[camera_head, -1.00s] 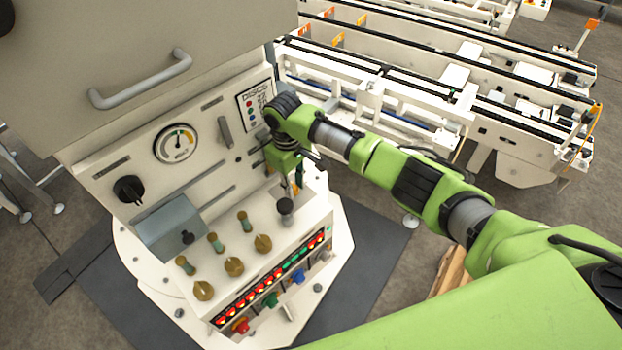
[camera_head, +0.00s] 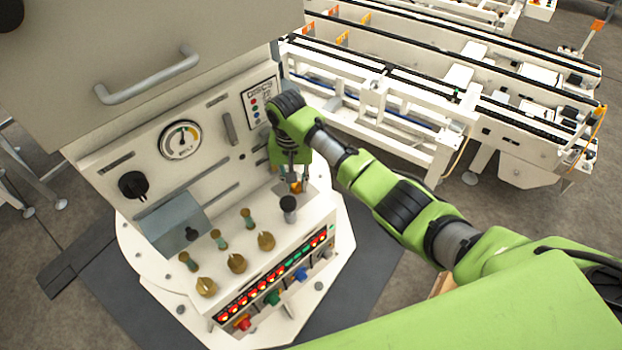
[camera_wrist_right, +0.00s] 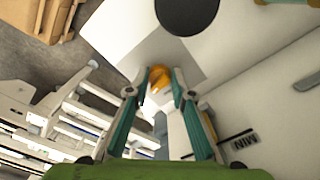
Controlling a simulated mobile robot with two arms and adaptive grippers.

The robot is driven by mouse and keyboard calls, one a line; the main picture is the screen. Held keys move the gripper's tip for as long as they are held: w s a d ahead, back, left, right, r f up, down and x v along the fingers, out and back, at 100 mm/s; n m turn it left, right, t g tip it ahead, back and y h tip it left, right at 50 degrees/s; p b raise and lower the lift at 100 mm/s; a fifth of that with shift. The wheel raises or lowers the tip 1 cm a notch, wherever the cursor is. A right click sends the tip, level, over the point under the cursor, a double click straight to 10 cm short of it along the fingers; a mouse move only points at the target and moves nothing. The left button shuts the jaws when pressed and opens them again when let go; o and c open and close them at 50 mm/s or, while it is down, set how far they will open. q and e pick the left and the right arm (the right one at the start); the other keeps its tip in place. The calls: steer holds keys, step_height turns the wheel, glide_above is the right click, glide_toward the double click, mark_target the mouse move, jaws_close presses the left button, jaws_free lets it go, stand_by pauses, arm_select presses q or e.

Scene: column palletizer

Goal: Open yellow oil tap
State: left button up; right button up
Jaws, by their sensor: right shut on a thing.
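The yellow-orange tap (camera_wrist_right: 160,78) shows between my right gripper's fingertips in the right wrist view, against a grey plate (camera_wrist_right: 185,50). In the head view it is a small orange patch (camera_head: 295,186) at the right end of the control panel, mostly hidden by the fingers. My right gripper (camera_head: 290,180) points down there. In the right wrist view the fingers (camera_wrist_right: 160,88) are closed on the tap from both sides. My left gripper is in neither view.
A black knob (camera_head: 288,203) stands close beside my right gripper. Several brass knobs (camera_head: 237,263) and a row of lit buttons (camera_head: 272,276) are on the console. A gauge (camera_head: 180,140) is on the upright panel. White conveyors (camera_head: 430,90) stand behind.

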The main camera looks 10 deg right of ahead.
mark_target(300, 186)
steer(key=shift+w+d+r+m, duration=0.2)
steer(key=shift+w+m, duration=0.1)
steer(key=shift+m, duration=0.8)
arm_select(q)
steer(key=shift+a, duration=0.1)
arm_select(e)
steer(key=shift+d, duration=0.1)
steer(key=o, duration=1)
steer(key=shift+o, duration=0.5)
steer(key=shift+s+d+f, duration=0.1)
steer(key=shift+d+f, duration=0.05)
steer(key=shift+f, duration=0.1)
steer(key=shift+r, duration=0.2)
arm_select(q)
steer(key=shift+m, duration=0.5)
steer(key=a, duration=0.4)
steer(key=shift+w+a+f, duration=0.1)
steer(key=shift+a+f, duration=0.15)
arm_select(e)
step_height(300, 186, up, 12)
steer(key=shift+s, duration=0.2)
